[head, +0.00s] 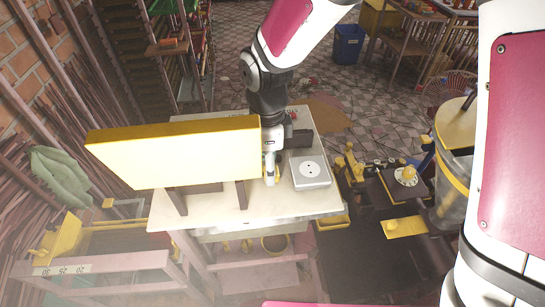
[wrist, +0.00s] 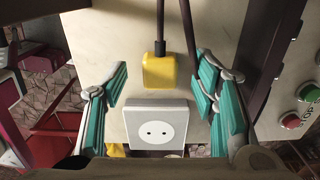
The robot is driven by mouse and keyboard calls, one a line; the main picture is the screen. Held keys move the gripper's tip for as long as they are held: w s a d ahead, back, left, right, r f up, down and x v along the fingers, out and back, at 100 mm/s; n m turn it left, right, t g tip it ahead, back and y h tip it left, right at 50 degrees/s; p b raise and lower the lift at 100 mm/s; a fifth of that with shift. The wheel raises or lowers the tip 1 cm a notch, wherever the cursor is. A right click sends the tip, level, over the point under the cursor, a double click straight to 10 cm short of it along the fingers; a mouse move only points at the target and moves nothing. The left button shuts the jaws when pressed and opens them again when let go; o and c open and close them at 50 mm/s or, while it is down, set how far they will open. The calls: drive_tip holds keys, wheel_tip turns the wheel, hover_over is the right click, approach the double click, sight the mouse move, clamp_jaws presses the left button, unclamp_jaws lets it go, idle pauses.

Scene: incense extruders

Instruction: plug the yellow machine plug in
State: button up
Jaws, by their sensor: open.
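The yellow plug (wrist: 160,72) lies on a pale tabletop (wrist: 130,30), with a dark cord running up from it in the wrist view. The white socket (wrist: 156,125), with two round holes, sits just below the plug there. In the head view the socket (head: 310,170) is a pale square box on the tabletop. My gripper (wrist: 162,88) is open, its teal-padded fingers on either side of the plug with gaps between. In the head view my gripper (head: 270,160) points down, left of the socket; a little yellow shows by its fingers.
A large yellow box-like panel (head: 170,155) stands close left of my gripper. In the wrist view a second cord runs by the right finger, and a panel with a red button (wrist: 290,121) is at right. A small yellow piece (wrist: 116,150) is partly hidden at the bottom.

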drive_tip(key=shift+f, duration=1.1)
drive_tip(key=shift+c, duration=0.5)
drive_tip(key=c, duration=1.2)
drive_tip(key=shift+o, duration=0.2)
wheel_tip(320, 180, up, 10)
drive_tip(key=b, duration=0.1)
